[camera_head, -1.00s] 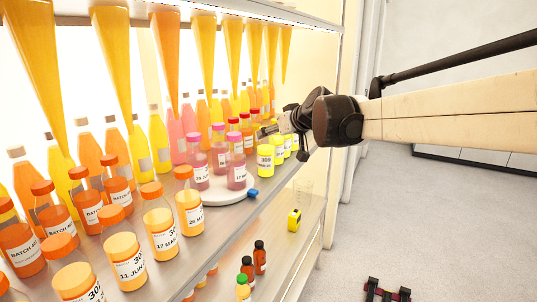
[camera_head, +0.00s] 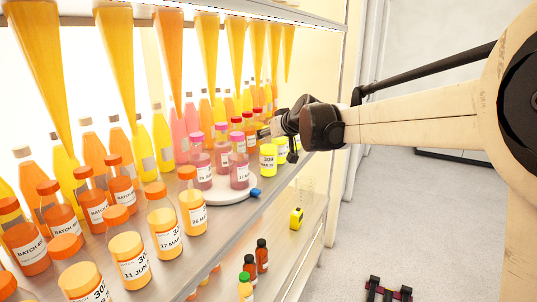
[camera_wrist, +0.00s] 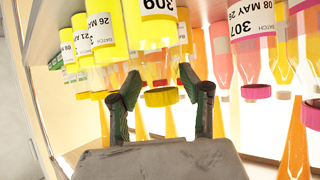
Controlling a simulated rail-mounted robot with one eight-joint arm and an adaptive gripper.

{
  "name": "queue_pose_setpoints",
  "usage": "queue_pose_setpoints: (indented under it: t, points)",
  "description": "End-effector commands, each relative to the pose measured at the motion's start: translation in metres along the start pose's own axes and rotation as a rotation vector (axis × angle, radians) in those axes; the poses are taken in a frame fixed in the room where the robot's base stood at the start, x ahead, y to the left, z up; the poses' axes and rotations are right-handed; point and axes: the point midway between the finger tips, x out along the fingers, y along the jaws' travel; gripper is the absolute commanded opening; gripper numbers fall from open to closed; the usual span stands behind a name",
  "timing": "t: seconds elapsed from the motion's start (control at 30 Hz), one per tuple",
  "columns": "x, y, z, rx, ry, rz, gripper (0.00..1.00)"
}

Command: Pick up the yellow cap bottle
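Several yellow-capped bottles with yellow contents stand in a row on the upper shelf. The front one (camera_head: 268,160) shows in the head view just right of the red-capped pink bottles. In the wrist view, which is upside down, a yellow bottle labelled 309 (camera_wrist: 152,28) is near the top centre. My gripper (camera_wrist: 159,76) is open, its two fingers apart and pointing toward the bottles, with nothing clearly held between them. In the head view my gripper (camera_head: 286,140) is at the right end of the row and partly hides the yellow bottles behind the front one.
Orange-capped bottles (camera_head: 162,220) fill the front left. Cone-shaped orange dispensers (camera_head: 206,50) hang above. A small blue item (camera_head: 256,193) lies near the shelf edge.

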Motion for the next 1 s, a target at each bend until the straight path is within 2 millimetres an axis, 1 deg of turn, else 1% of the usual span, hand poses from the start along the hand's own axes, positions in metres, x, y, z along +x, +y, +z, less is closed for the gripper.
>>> queue_pose_setpoints:
  t: [0.03, 0.2, 0.23, 0.57, 0.67, 0.83, 1.0]
  points:
    - [0.000, 0.000, 0.000, 0.000, 0.000, 0.000, 0.24]
    - [0.000, 0.000, 0.000, 0.000, 0.000, 0.000, 0.01]
    - [0.000, 0.000, 0.000, 0.000, 0.000, 0.000, 0.00]
    - [-0.001, 0.000, -0.001, 0.000, 0.001, 0.000, 0.00]
    - [-0.002, 0.000, -0.004, 0.000, 0.000, 0.000, 0.00]
    - [-0.011, 0.000, -0.019, 0.000, 0.001, 0.000, 0.00]
    - [-0.026, 0.000, -0.047, 0.000, 0.000, 0.000, 0.00]
